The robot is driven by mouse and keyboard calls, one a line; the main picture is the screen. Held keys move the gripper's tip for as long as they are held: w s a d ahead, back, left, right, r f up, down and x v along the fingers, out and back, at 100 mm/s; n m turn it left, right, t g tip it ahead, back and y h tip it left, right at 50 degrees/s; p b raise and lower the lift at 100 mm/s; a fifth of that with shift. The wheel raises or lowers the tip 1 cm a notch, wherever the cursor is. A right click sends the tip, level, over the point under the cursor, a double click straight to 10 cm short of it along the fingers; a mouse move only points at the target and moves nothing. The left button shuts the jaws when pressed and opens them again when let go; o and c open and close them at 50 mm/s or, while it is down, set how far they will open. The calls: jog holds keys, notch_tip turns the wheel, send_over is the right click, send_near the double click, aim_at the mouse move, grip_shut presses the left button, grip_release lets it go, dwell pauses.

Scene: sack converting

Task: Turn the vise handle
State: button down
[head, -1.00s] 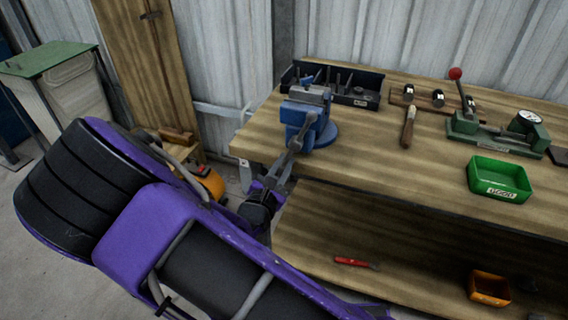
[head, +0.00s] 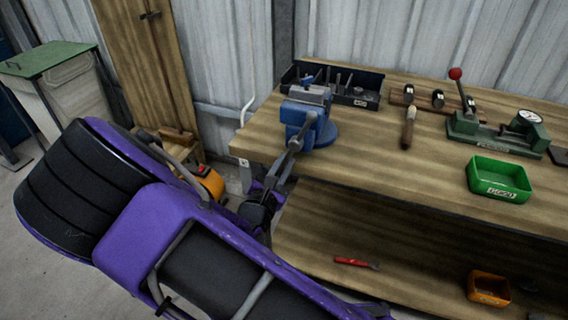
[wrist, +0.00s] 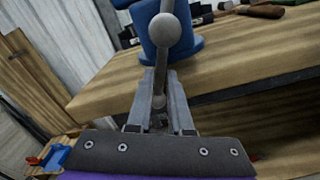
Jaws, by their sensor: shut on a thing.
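The blue vise (head: 304,114) is mounted at the left front corner of the wooden workbench. Its blue base also shows in the wrist view (wrist: 183,50), behind the handle. The grey vise handle (wrist: 161,62) is a bar with a ball at each end; the larger-looking ball is nearest the top of the wrist view. My gripper (wrist: 160,106) is shut on the vise handle near its lower end, with a finger on each side of the bar. In the head view, my gripper (head: 291,150) is just below and in front of the vise, and the handle is partly hidden.
A dark tool bin (head: 358,93) stands behind the vise. A hammer rack, a green press (head: 490,127) and a green bin (head: 498,180) are farther right on the workbench (head: 400,160). The lower shelf holds a red-handled tool (head: 351,262) and an orange bin (head: 489,290).

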jog(key=shift+d, duration=0.1)
jog(key=n+p, duration=0.1)
jog(key=p, duration=0.1)
jog(key=d+n+p, duration=0.1)
jog(key=n+p, duration=0.1)
jog(key=shift+s+d+f, duration=0.15)
jog(key=shift+s+f, duration=0.05)
jog(key=shift+s, duration=0.1)
jog(key=c, duration=0.8)
grip_release()
jog(key=v, duration=1.7)
jog(key=shift+s+r+p, duration=0.1)
jog(key=shift+s+p, duration=0.05)
jog(key=shift+p, duration=0.15)
